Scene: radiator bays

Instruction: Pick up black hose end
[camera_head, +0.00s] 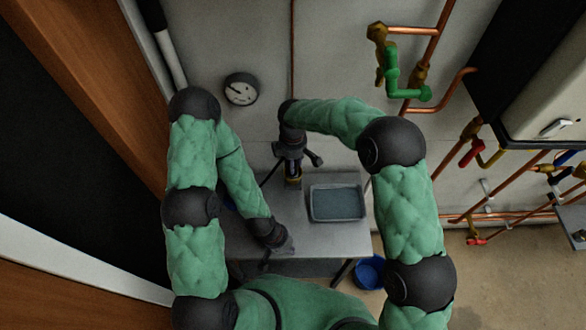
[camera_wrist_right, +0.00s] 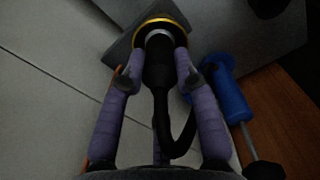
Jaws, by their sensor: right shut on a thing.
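The black hose end (camera_wrist_right: 157,72) is in the right wrist view, between the two purple fingers of my right gripper (camera_wrist_right: 157,65). The fingers press on it from both sides. A pale collar and a yellow ring (camera_wrist_right: 178,20) are at its far end; I cannot tell whether they are joined to it. The black hose (camera_wrist_right: 188,132) curves back from it towards the wrist. In the head view my right gripper (camera_head: 293,172) points down over the grey table (camera_head: 315,238). My left gripper (camera_head: 284,246) is low over the table's front; its fingers are too unclear to read.
A grey tray (camera_head: 337,216) stands on the table, right of my right gripper. A blue pump-like thing (camera_wrist_right: 230,98) lies beside the right finger. A blue bucket (camera_head: 369,272) is on the floor. Copper pipes (camera_head: 432,62) and a boiler (camera_head: 545,95) are at the right.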

